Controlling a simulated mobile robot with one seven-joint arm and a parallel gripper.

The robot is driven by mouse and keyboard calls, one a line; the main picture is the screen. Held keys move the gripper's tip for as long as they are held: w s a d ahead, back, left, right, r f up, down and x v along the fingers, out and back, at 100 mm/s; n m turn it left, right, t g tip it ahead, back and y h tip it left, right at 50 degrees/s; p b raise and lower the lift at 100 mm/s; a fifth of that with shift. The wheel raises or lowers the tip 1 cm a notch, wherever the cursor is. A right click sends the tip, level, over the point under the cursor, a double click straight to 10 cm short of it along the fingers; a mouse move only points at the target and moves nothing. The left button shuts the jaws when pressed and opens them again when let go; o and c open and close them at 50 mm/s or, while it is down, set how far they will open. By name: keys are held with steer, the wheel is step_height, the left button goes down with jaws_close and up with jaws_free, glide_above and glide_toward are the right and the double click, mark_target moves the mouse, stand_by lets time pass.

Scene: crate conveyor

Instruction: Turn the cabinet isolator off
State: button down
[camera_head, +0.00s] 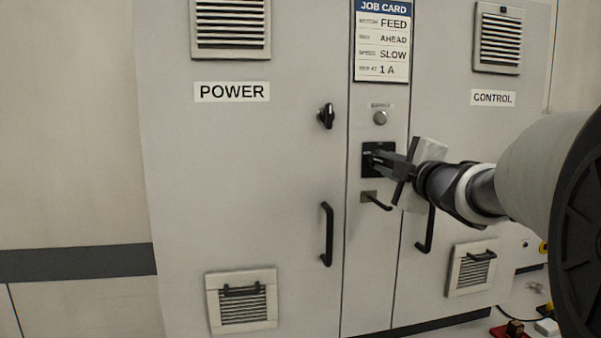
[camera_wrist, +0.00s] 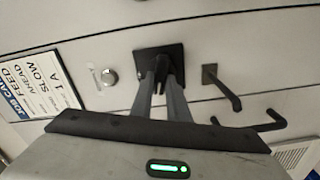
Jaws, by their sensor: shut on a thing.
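The cabinet isolator is a black square plate (camera_head: 367,169) on the narrow middle panel, between the POWER and CONTROL doors. The plate also shows in the wrist view (camera_wrist: 143,65), with a small dark handle (camera_wrist: 159,76) standing out from its middle. My gripper (camera_head: 376,158) reaches in from the right and its fingers are at the plate. In the wrist view my gripper (camera_wrist: 160,85) has one finger on each side of the handle and is shut on it. The fingers hide part of the handle and plate, so I cannot read its marked position.
A round grey knob (camera_head: 380,118) sits above the isolator and a lever handle (camera_head: 375,201) just below. A black knob (camera_head: 326,116) and a door handle (camera_head: 327,234) are on the POWER door (camera_head: 240,150). The job card (camera_head: 382,40) hangs above. Another handle (camera_head: 425,240) is right.

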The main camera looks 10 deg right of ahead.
steer(key=shift+n+b, duration=0.9)
steer(key=shift+n, duration=0.6)
steer(key=c, duration=1.7)
jaws_free()
steer(key=shift+f, duration=0.1)
